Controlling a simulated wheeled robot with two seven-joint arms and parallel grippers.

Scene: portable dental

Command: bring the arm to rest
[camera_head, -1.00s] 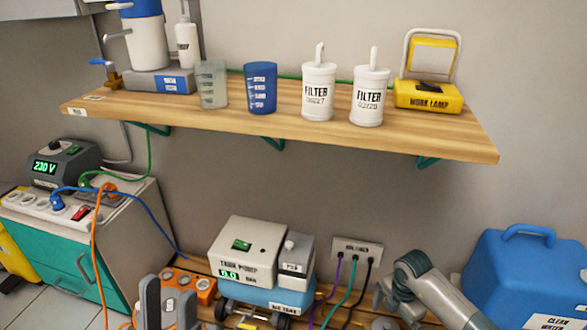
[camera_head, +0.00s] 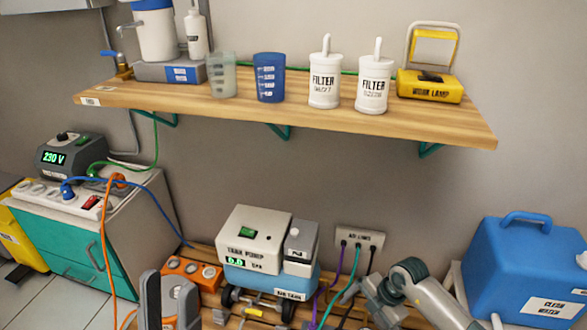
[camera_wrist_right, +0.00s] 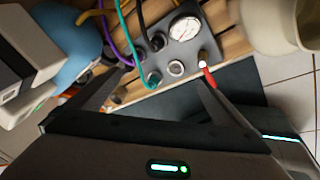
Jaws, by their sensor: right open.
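In the head view my right arm (camera_head: 425,295) comes in at the lower right, over the bench area. In the right wrist view my right gripper (camera_wrist_right: 155,98) is open, its dark fingers wide apart with nothing between the tips. Beyond it lies a grey panel (camera_wrist_right: 192,50) with a round gauge (camera_wrist_right: 185,28), knobs and hose fittings. My left gripper (camera_head: 166,300) is at the bottom left of the head view, fingers pointing up, next to an orange box. How far apart its fingers are is unclear.
A tank pump (camera_head: 250,238) and an air lines plate (camera_head: 360,236) are at the bench's back. A blue clean water tank (camera_head: 525,255) stands right. A wooden shelf (camera_head: 290,120) with cups, filters and a work lamp (camera_head: 430,88) is above. Cables (camera_head: 352,290) hang near the right arm.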

